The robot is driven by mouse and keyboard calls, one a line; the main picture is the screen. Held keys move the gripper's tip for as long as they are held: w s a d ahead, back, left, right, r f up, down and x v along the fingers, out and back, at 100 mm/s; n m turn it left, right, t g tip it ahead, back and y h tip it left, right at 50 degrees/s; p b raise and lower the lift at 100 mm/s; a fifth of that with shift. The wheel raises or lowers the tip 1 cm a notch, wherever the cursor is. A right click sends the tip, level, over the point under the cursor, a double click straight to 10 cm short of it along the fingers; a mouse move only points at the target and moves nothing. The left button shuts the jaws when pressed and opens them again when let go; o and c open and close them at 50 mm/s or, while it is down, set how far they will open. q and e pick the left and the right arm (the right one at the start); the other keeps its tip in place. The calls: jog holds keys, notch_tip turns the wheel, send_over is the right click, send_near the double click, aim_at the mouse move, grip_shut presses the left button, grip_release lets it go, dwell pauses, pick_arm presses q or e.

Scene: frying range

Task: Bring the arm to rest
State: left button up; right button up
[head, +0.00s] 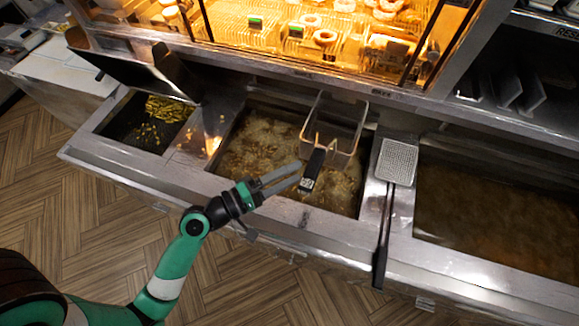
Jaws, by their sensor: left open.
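My left arm, green and black, reaches in from the lower left. Its left gripper (297,173) is open, with its two grey fingers pointing right over the front edge of the middle fryer vat (262,140). A wire fry basket (336,125) sits at the back of that vat, over bubbling oil. Its black handle (313,170) points toward the front, right at my fingertips. I cannot tell whether the fingers touch the handle. My right gripper is not in view.
A left bin (122,130) holds yellow-green pieces beneath a raised dark lid. A mesh skimmer (397,162) with a long dark handle lies across the divider to the right. Another oil vat (490,215) is further right. A lit food display (320,35) stands behind. The wooden floor in front is clear.

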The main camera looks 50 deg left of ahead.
pick_arm(q)
jog(key=shift+r, duration=0.1)
dwell(0.3)
jog(key=w+d+r+m+t+h+p, duration=0.2)
jog(key=d+r+m, duration=0.15)
jog(key=r, duration=0.95)
jog(key=w+d+r+m+t+h+p, duration=0.1)
jog(key=w+d+r+m+h+p, duration=0.2)
jog(key=r, duration=0.9)
jog(key=w+d+r+m+t+h+p, duration=0.15)
jog(key=d+r+m, duration=0.3)
jog(key=r, duration=0.85)
jog(key=s+a+r+m+t+y, duration=0.1)
jog(key=r+m+y, duration=0.1)
jog(key=r, duration=0.3)
jog(key=s+a+r+m+t+y, duration=0.2)
jog(key=r+y, duration=0.1)
jog(key=r, duration=0.3)
jog(key=s+a+r+m+t+y+p, duration=0.1)
jog(key=s+a+r+m+t+y, duration=0.1)
jog(key=r, duration=0.4)
jog(key=shift+s+r+y, duration=0.2)
jog(key=shift+r+y, duration=0.05)
jog(key=shift+y, duration=0.2)
